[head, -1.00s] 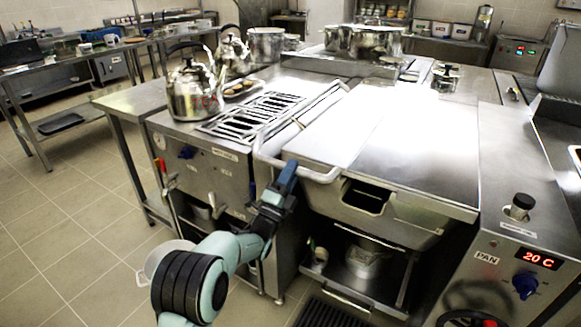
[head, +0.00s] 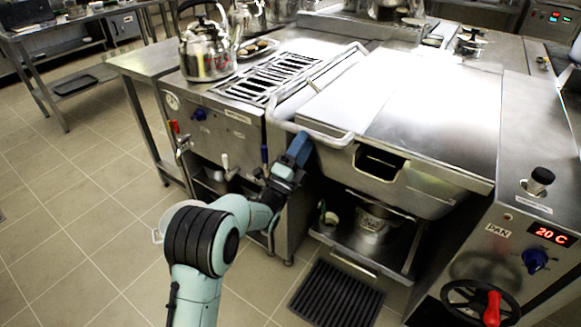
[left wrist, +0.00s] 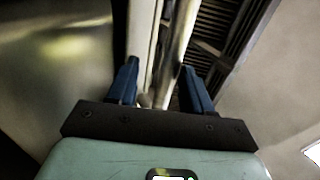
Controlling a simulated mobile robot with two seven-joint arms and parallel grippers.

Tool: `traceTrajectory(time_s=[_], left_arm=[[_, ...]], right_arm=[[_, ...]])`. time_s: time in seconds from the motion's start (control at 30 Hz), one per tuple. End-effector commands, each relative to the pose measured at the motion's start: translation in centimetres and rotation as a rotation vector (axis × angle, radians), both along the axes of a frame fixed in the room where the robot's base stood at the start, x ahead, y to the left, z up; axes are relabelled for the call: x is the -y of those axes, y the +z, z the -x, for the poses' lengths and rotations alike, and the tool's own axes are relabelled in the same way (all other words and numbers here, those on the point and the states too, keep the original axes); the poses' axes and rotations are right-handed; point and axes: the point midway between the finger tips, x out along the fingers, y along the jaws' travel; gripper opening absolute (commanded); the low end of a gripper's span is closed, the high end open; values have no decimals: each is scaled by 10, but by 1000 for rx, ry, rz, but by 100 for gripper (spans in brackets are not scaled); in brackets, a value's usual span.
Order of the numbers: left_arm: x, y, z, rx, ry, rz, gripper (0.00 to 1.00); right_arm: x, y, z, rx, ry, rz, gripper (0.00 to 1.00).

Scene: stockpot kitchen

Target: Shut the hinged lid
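The hinged lid (head: 455,125) is a wide steel panel lying flat and low over the big pan (head: 430,200), with strong glare on it. I see no raised part. A pale handle bar (head: 325,137) runs along its left and front-left edge. My left gripper (head: 301,146), with blue fingers, is at the front-left stretch of this bar. In the left wrist view the fingers (left wrist: 160,88) stand apart, with pale bars (left wrist: 168,50) running between and beyond them. Contact with the bar is not clear. My right gripper is in neither view.
A grated range (head: 270,78) with a kettle (head: 206,55) stands left of the pan. A control panel with a blue knob (head: 535,260) and a red-handled wheel (head: 480,303) is at right. A shelf with a pot (head: 372,225) is below. Floor at left is clear.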

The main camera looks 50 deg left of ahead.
Motion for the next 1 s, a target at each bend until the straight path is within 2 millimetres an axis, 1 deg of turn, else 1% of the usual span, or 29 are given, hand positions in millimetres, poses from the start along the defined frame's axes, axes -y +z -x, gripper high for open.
traceTrajectory(time_s=[0.03,0.2,0.3,0.43,0.63,1.0], left_arm=[[1,-9,10,-10,2,4,48],[10,-29,43,-7,1,4,48],[14,-40,59,-5,0,1,48],[18,-50,75,-2,-1,0,48],[21,-56,85,1,-1,0,48],[21,-55,86,3,-2,-2,48]], right_arm=[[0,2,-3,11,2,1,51],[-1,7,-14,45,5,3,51],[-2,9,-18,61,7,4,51],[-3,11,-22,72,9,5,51],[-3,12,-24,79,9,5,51],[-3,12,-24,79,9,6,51]])
